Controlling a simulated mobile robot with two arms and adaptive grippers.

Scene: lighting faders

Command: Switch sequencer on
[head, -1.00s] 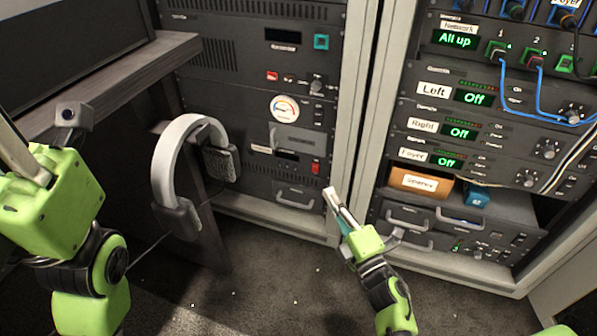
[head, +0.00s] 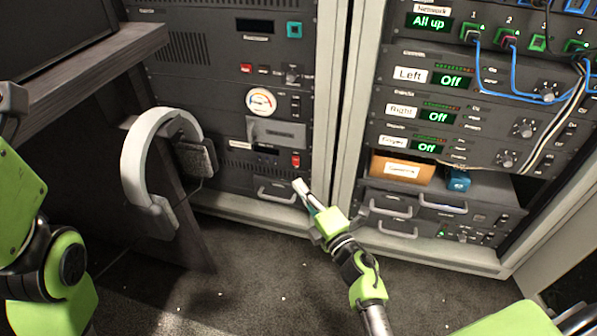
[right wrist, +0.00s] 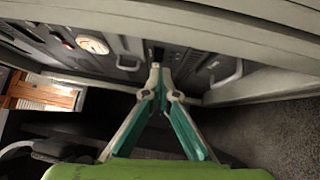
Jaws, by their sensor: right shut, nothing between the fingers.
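The left rack (head: 337,120) holds a dark unit at its top with a blank display (head: 255,26) and a teal square button (head: 294,30). Lower down is a unit with a small dark display (head: 266,149) and a red switch (head: 296,161). Their small labels are too blurred to tell which is the sequencer. My right gripper (head: 298,185) is shut and empty, its tips just below the red switch in the picture; contact cannot be told. In the right wrist view the closed fingertips (right wrist: 155,68) point toward the rack front. My left gripper's fingertips are outside the picture.
The right rack shows green displays reading "All up" (head: 432,22) and "Off" (head: 451,80), with blue cables (head: 484,75). Headphones (head: 137,165) hang beside the desk (head: 90,68) at left. An orange box (head: 402,169) sits on a shelf. Carpet lies clear below.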

